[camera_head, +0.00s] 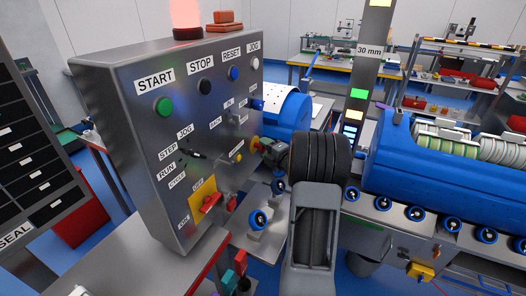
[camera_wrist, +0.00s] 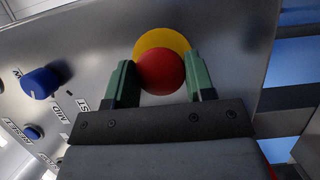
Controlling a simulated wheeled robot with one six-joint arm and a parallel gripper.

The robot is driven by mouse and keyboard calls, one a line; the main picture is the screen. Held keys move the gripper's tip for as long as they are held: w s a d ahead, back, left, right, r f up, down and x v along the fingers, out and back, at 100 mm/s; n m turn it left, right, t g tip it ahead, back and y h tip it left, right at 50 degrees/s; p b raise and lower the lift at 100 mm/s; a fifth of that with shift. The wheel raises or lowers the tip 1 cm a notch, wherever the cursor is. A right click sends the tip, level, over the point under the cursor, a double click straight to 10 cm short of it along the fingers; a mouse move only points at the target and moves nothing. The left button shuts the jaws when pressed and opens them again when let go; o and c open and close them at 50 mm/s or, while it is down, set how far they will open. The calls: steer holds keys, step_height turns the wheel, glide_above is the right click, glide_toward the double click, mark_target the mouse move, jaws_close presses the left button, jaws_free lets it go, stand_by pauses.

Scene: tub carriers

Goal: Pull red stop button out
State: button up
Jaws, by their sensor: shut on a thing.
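The red stop button (camera_wrist: 160,71) sits in front of a round yellow backing (camera_wrist: 162,40) on the grey control panel (camera_wrist: 90,30) in the wrist view. My gripper (camera_wrist: 160,78) has one green finger on each side of the red button and is shut on it. In the head view my gripper (camera_head: 262,146) reaches the right part of the panel face, where the yellow backing (camera_head: 255,143) shows beside it. The red button is mostly hidden there by my gripper.
The panel also bears a green START button (camera_head: 163,107), a black STOP button (camera_head: 204,86) and a red rotary switch (camera_head: 210,202) on a yellow plate. A blue knob (camera_wrist: 40,83) stands left of my gripper. A blue machine (camera_head: 400,170) stands to the right.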

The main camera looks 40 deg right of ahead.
steer(key=o, duration=1.1)
steer(key=shift+s+d, duration=0.15)
steer(key=shift+s, duration=0.1)
steer(key=shift+o, duration=0.9)
steer(key=shift+w, duration=0.1)
steer(key=shift+r, duration=0.1)
step_height(320, 180, up, 3)
steer(key=shift+r, duration=0.1)
steer(key=s+a+r+b, duration=0.1)
steer(key=s+a+r, duration=0.2)
steer(key=s, duration=0.3)
steer(key=s+a+r+b, duration=0.1)
steer(key=s+a+r, duration=0.2)
steer(key=s+r, duration=0.3)
steer(key=shift+s+a+r+b, duration=0.25)
steer(key=shift+r+b, duration=0.05)
steer(key=shift+b, duration=0.05)
